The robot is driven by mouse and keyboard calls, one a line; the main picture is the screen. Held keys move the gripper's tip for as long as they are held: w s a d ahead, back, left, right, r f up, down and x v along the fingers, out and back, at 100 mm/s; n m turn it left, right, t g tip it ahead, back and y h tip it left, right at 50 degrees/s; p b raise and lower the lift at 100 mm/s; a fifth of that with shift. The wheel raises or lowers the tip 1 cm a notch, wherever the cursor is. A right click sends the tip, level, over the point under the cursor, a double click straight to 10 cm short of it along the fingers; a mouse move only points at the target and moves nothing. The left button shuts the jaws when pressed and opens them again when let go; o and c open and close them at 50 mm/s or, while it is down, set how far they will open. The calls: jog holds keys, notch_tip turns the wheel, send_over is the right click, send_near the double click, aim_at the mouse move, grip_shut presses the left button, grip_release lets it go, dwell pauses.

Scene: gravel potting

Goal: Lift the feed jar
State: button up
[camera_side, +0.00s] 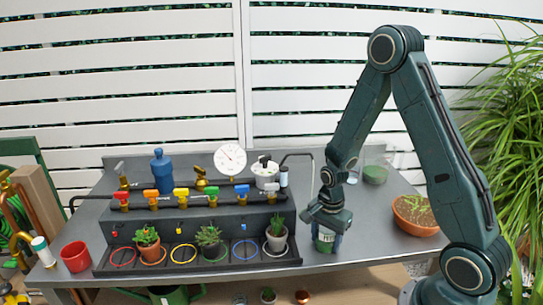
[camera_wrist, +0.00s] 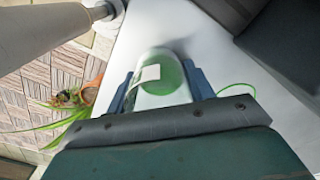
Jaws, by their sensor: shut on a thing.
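The feed jar (camera_side: 325,239) is a small clear jar with green contents and a pale label, near the front edge of the table, right of the black tray. My gripper (camera_side: 326,226) reaches down over it and is shut on it. In the wrist view the jar (camera_wrist: 172,74) sits between my two blue fingers, its white label facing up in the picture. The jar looks upright in the side view. I cannot tell whether its base touches the table; my gripper hides its upper part.
Left of the jar is a black tray (camera_side: 103,266) with coloured rings, several potted plants and a row of coloured valves. A terracotta bowl (camera_side: 415,214) stands at right, a clear container with green contents (camera_side: 375,173) behind. A red cup (camera_side: 75,257) is far left.

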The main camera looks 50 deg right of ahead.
jog(key=shift+r, duration=0.4)
notch_tip(320, 180, up, 19)
dwell(1.7)
jog(key=shift+r, duration=0.15)
dwell(0.9)
